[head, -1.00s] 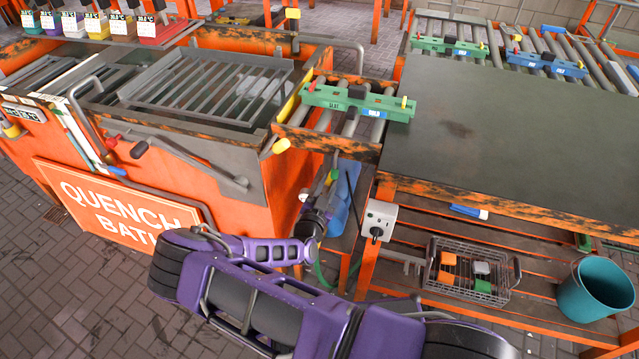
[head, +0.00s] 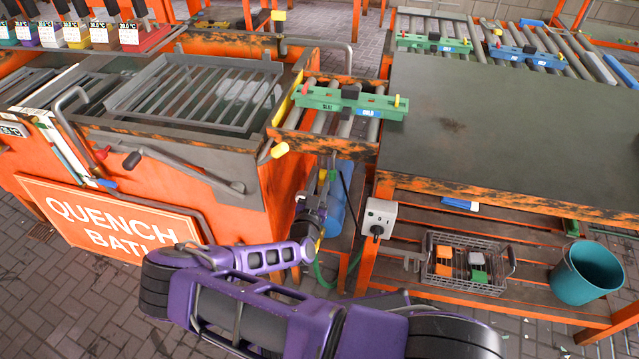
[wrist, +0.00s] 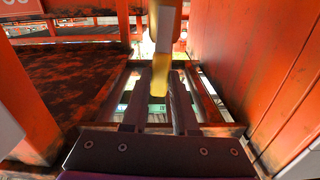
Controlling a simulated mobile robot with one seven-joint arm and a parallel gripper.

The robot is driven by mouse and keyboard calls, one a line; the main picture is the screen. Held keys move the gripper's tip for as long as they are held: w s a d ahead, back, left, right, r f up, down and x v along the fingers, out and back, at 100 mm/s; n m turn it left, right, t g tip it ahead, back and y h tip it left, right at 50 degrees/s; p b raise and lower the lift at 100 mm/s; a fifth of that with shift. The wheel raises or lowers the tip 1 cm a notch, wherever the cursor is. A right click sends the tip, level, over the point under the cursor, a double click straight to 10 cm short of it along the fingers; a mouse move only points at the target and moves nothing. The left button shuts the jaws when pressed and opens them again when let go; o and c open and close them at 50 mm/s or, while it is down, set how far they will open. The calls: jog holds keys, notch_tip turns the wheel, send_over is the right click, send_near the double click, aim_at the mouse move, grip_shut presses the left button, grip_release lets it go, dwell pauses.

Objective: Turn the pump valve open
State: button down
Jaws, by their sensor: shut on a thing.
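In the wrist view a yellow handle (wrist: 161,72) runs down between the two dark fingers of my gripper (wrist: 160,92), and the fingers are shut on it. It looks like the pump valve's handle, but the valve body is not clear in this view. In the head view my gripper (head: 316,198) is low in the gap between the orange quench bath and the table. A blue cylinder-like body (head: 334,205) stands just right of it, partly hidden by my gripper. How far the valve is turned cannot be told.
The orange quench bath (head: 225,205) is close on the left. The dark-topped table (head: 500,130) is on the right, with a grey switch box (head: 378,217) on its leg. A wire basket (head: 465,265) and a teal bucket (head: 588,275) are on the lower shelf.

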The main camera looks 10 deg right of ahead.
jog(key=c, duration=0.7)
grip_release()
jog(key=shift+s, duration=0.1)
jog(key=v, duration=1.7)
jog(key=shift+s+a+p, duration=0.1)
jog(key=shift+p, duration=0.25)
